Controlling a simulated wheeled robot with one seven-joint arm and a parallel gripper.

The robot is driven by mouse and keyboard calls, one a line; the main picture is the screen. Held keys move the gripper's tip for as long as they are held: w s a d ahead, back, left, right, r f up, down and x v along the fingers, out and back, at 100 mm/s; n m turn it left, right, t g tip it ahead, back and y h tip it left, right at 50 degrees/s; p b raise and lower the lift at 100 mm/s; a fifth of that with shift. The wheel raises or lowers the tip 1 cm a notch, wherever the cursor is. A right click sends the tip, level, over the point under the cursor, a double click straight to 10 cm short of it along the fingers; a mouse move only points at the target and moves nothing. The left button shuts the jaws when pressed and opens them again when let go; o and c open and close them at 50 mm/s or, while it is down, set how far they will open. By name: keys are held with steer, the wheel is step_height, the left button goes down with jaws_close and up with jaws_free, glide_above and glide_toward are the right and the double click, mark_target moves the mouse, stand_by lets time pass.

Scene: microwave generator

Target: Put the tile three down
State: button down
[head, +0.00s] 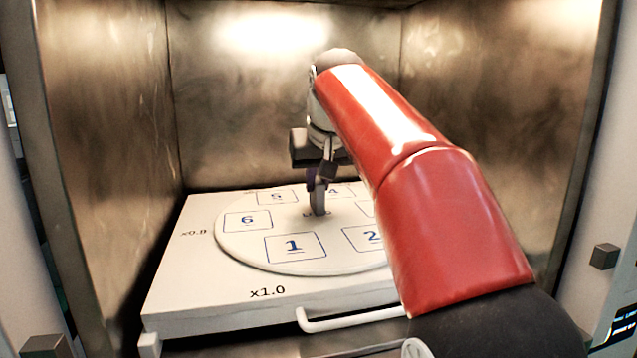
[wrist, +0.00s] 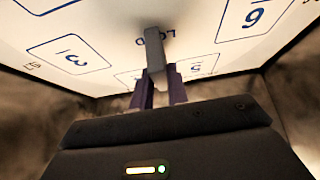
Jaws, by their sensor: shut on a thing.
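My gripper (head: 318,182) points down over the middle of a round white plate (head: 232,248) inside the metal chamber. It is shut on a narrow grey piece (head: 320,201), which stands upright at the plate's centre beside small dark lettering. In the wrist view the grey piece (wrist: 155,50) sits between the two purple fingers; no number shows on it, and I cannot tell whether it is tile three. The plate has printed numbered boxes; box 1 (head: 293,247) is nearest. Box 3 (wrist: 70,54) shows in the wrist view, while my red arm covers the plate's right side in the head view.
The round plate lies on a white square board (head: 175,290) marked x1.0 at the front. A white handle (head: 350,319) is at the front edge. Metal walls (head: 105,100) close in the left, right and back. Open air lies left of my arm.

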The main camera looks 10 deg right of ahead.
steer(key=shift+f, duration=0.25)
steer(key=c, duration=1.4)
jaws_free()
steer(key=shift+o, duration=0.2)
steer(key=shift+r, duration=0.35)
steer(key=p+v, duration=0.3)
steer(key=v, duration=0.9)
steer(key=shift+f, duration=0.1)
